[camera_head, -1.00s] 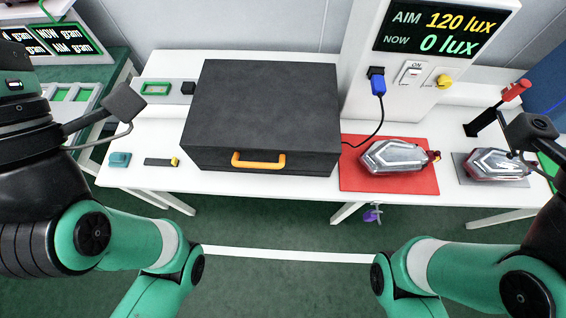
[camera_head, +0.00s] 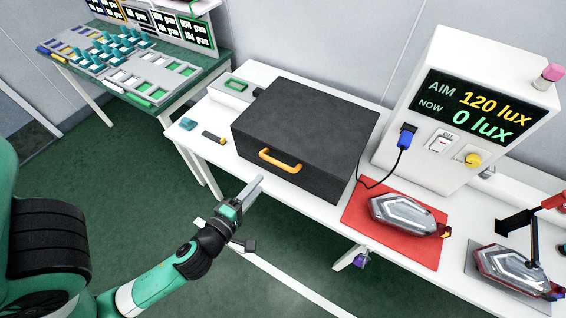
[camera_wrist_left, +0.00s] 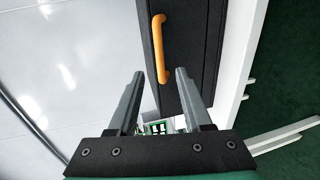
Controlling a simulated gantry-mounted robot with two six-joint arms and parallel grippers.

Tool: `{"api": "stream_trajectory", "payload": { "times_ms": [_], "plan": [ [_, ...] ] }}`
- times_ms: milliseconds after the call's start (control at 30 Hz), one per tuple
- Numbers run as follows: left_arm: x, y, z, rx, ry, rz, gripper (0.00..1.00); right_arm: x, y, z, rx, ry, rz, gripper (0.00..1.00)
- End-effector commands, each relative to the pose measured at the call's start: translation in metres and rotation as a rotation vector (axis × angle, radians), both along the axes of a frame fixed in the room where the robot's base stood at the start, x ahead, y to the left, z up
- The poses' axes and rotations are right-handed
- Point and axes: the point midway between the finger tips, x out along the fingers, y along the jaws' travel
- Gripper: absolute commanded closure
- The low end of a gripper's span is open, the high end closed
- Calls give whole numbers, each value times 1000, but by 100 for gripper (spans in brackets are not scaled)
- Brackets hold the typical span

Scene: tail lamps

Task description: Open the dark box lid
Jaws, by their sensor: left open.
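The dark box (camera_head: 305,125) stands shut on the white table, with an orange handle (camera_head: 281,161) on its front face. My left gripper (camera_head: 249,190) is open and empty, in front of the table edge and below-left of the handle in the head view. In the left wrist view the two fingers (camera_wrist_left: 158,85) are apart, with the orange handle (camera_wrist_left: 158,49) and the dark box (camera_wrist_left: 190,45) beyond their tips. The fingers do not appear to touch the handle. My right gripper is not in view.
A red mat (camera_head: 356,214) with a tail lamp (camera_head: 402,214) lies right of the box. A lux meter stand (camera_head: 470,115) with a blue plug (camera_head: 406,137) stands behind it. A small teal block (camera_head: 187,124) sits left. A green table (camera_head: 190,72) holds trays at the back left.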

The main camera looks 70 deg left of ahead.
Motion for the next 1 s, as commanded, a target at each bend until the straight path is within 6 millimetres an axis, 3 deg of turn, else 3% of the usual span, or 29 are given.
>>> {"api": "stream_trajectory", "payload": {
  "times_ms": [167,333,567,933,1000],
  "plan": [
    [18,14,0,-1,-2,6,50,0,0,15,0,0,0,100],
    [49,37,-6,0,-5,6,50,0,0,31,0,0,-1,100],
    [83,60,-19,0,-3,1,50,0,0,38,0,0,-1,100],
    [91,66,-23,0,-2,-1,50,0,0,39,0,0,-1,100],
    [91,65,-23,0,-2,-1,61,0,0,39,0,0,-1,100]
  ]
}}
